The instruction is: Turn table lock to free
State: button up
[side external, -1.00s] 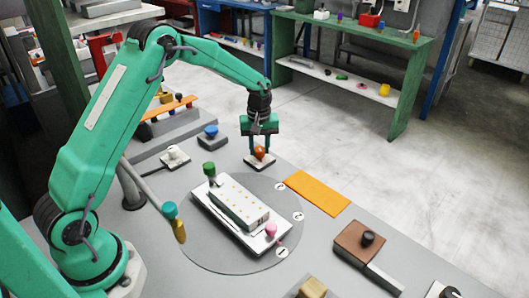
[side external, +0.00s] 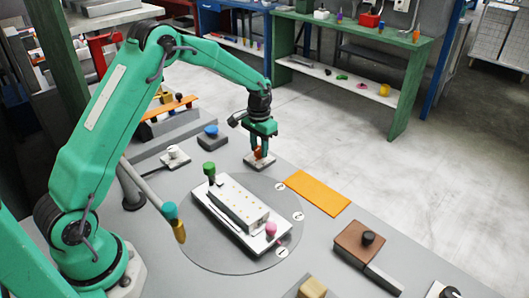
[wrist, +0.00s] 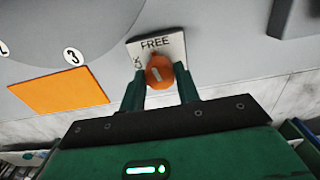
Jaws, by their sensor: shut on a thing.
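The table lock is an orange knob (wrist: 160,73) on a small white plate (wrist: 171,47) with the word FREE along one edge. A second marking at the plate's left is partly covered and hard to read. In the side external view, my gripper (side external: 259,151) comes down over the plate (side external: 260,162) at the table's far edge, hiding most of the knob.
The round turntable (side external: 190,249) carries a white fixture (side external: 238,203) with green and pink knobs. An orange strip (side external: 318,193) lies right of my gripper. A blue-knobbed block (side external: 211,140) and a white-plated knob (side external: 175,155) stand to its left.

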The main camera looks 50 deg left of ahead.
aim_at(259, 148)
jog(key=shift+r+m, duration=0.1)
jog(key=shift+m, duration=1)
jog(key=o, duration=1)
jog(key=shift+r, duration=3.9)
